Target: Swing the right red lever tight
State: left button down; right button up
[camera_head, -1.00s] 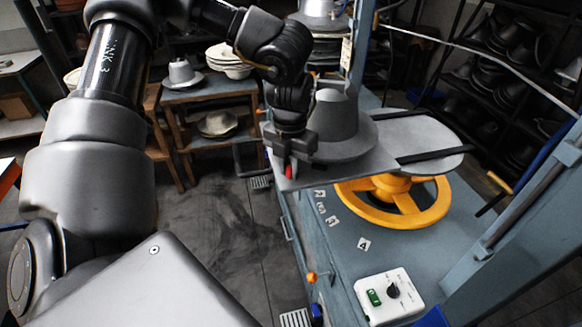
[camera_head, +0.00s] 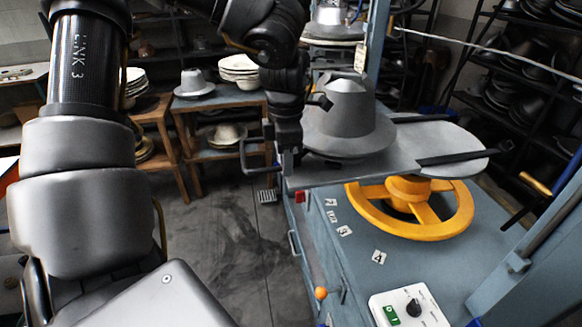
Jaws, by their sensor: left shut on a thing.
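The grey hat-shaped form (camera_head: 347,115) stands upright on the flat grey plate (camera_head: 445,140) of the press. A small red lever end (camera_head: 300,197) shows at the plate's front left corner. My left gripper (camera_head: 289,162) comes down from above at that corner, just left of the hat form. It is shut on the lever, but its dark fingers hide most of the lever and the contact itself. My right gripper is not in view.
A yellow handwheel (camera_head: 432,222) sits under the plate on the blue press table (camera_head: 350,262). A white control box (camera_head: 408,308) is at the front. Wooden stools with hats and bowls (camera_head: 240,68) stand behind. Open floor lies left of the press.

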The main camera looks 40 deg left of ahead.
pick_arm(q)
jog(key=shift+a+m, duration=0.25)
jog(key=shift+m, duration=0.45)
jog(key=shift+a+m, duration=0.25)
jog(key=shift+m, duration=0.45)
jog(key=c, duration=1.3)
grip_release()
notch_tip(320, 180, up, 11)
jog(key=shift+f, duration=0.1)
jog(key=shift+a, duration=0.1)
